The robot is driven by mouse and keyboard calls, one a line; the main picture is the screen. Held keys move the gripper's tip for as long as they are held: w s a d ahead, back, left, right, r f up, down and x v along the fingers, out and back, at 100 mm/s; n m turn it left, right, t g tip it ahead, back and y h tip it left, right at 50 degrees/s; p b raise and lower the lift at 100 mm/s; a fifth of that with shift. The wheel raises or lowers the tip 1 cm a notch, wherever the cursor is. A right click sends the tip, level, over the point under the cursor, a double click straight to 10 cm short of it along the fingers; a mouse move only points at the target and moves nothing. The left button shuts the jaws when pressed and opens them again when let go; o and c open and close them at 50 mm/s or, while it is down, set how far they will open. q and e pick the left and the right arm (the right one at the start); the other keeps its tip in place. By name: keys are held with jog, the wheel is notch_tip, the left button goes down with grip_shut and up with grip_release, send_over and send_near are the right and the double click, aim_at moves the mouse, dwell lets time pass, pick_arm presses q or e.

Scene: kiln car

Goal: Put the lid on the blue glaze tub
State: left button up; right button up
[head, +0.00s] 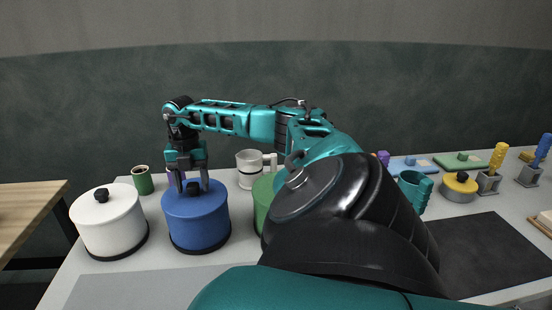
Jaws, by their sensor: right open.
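The blue glaze tub (198,223) stands upright on the table at the left, on a dark base ring. Its blue lid (212,192) rests on top and looks level, with a dark knob (192,188) in the middle. My right gripper (192,186) points down over the lid, open, with one finger on each side of the knob. Whether a finger touches the knob or lid I cannot tell. My left gripper is not in view.
A white lidded tub (110,225) stands close left of the blue one. A green tub (263,195) at its right is mostly hidden by my arm. A green cup (143,180) and a white mug (249,170) stand behind. A grey mat (150,287) lies clear in front.

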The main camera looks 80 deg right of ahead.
jog(key=shift+r, duration=4)
notch_tip(320, 180, up, 13)
